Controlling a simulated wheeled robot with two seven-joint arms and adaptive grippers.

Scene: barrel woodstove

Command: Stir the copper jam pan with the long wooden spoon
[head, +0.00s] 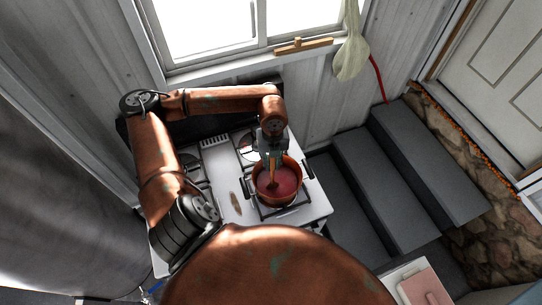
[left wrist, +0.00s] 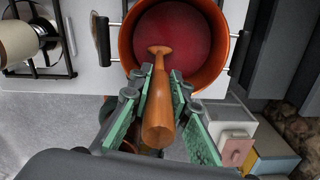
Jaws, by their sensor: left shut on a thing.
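The copper jam pan (head: 283,196) stands on a burner of the white stove top in the head view, with red jam (head: 281,179) inside. It also fills the top of the left wrist view (left wrist: 221,68). My left gripper (head: 270,160) is above the pan's rim, shut on the long wooden spoon (left wrist: 158,115). The spoon's far end reaches over or into the red jam; whether it dips below the surface I cannot tell. In the head view the gripper hides most of the spoon. My right gripper is not in view.
The white stove top (head: 222,190) has other burners and a small wooden piece (head: 236,203) left of the pan. A window with a wooden item (head: 303,46) on its sill is behind. Dark grey steps (head: 385,170) rise at the right. A pink-topped item (head: 425,288) is at bottom right.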

